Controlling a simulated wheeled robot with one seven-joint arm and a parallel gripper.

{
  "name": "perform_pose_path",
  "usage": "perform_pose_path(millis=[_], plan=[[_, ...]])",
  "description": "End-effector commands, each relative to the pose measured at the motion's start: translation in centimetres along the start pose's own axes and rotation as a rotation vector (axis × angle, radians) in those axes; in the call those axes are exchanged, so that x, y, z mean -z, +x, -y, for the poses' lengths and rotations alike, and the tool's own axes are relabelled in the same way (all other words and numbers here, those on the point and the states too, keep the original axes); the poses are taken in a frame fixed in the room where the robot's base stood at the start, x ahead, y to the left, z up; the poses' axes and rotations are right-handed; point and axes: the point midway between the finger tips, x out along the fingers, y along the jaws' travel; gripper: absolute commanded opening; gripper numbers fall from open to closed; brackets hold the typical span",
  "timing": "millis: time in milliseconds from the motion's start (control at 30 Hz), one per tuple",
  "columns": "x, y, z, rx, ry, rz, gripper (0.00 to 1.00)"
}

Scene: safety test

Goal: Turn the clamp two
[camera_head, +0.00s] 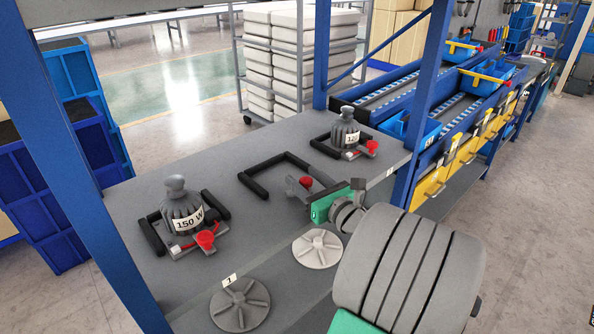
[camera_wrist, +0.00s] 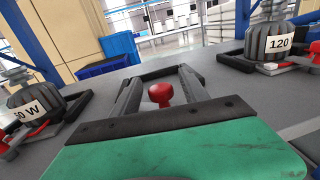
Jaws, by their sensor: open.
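Three clamp stations stand in a row on the grey table (camera_head: 160,285). The middle clamp's red knob (camera_head: 306,181) has no weight beside it, and a black U-shaped bracket (camera_head: 258,168) lies behind it. The knob also shows in the wrist view (camera_wrist: 160,94). My gripper (camera_head: 308,188) has a green body and is open. In the wrist view its two dark fingers (camera_wrist: 160,97) appear on either side of the red knob, with space around it. I cannot tell whether either finger touches the clamp. My gripper hides part of the clamp's base.
A grey weight marked 150 W (camera_head: 182,207) stands left, with a red-knobbed clamp (camera_head: 205,239). A weight marked 120 (camera_head: 345,130) stands right. Two spoked discs, one dark (camera_head: 240,305) and one pale (camera_head: 317,249), sit at the front. Blue posts (camera_head: 75,165) frame the table.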

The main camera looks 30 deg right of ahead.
Motion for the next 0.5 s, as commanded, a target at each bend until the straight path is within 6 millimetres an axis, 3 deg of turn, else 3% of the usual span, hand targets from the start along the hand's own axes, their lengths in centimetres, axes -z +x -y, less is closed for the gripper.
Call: perform_pose_path(millis=[200, 433, 500], plan=[[0.1, 2.6, -0.1, -0.002, -0.001, 0.0, 0.52], [0.1, 2.7, -0.1, -0.002, -0.001, 0.0, 0.52], [0.1, 2.7, -0.2, -0.003, -0.001, 0.0, 0.47]])
